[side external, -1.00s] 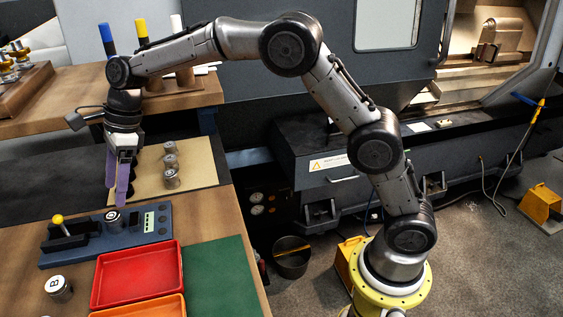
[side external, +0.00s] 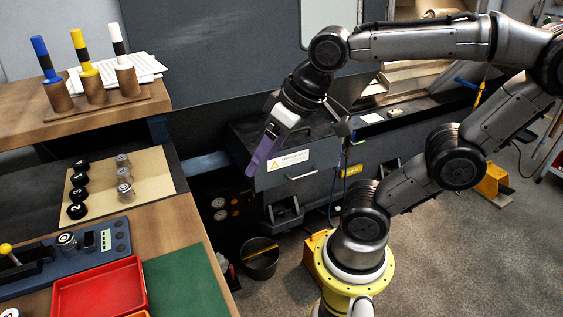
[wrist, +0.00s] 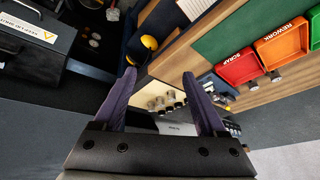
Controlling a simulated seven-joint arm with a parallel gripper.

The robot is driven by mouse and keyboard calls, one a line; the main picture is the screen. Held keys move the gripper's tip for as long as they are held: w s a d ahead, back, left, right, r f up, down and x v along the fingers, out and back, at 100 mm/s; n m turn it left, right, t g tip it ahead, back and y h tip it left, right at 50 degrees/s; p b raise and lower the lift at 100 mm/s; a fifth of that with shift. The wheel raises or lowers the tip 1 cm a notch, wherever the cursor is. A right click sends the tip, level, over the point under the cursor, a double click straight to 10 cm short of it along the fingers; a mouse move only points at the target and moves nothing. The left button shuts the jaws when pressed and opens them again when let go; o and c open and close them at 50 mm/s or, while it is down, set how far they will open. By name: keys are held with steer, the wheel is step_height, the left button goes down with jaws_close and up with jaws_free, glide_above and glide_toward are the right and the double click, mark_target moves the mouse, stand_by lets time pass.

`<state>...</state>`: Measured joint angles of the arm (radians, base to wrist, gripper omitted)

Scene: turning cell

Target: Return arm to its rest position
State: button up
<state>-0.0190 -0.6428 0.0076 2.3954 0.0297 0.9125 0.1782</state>
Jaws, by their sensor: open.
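My gripper (side external: 262,152) hangs in the air to the right of the bench, in front of the dark machine, tilted with its purple fingers pointing down and left. In the wrist view its two purple fingers (wrist: 160,95) stand well apart with nothing between them. A metal cylinder (side external: 67,241) sits on the blue gauge fixture (side external: 117,240) on the bench, well away from my gripper.
The beige mat (side external: 150,172) holds several grey cylinders and black-topped pieces. A red tray (side external: 100,290) and a green mat (side external: 185,285) lie at the bench front. A bucket (side external: 260,262) stands on the floor below my gripper. The dark machine (side external: 215,60) is close behind.

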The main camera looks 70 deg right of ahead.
steer(key=s+f+n, duration=0.1)
steer(key=s+d+f+n, duration=0.1)
steer(key=s, duration=0.1)
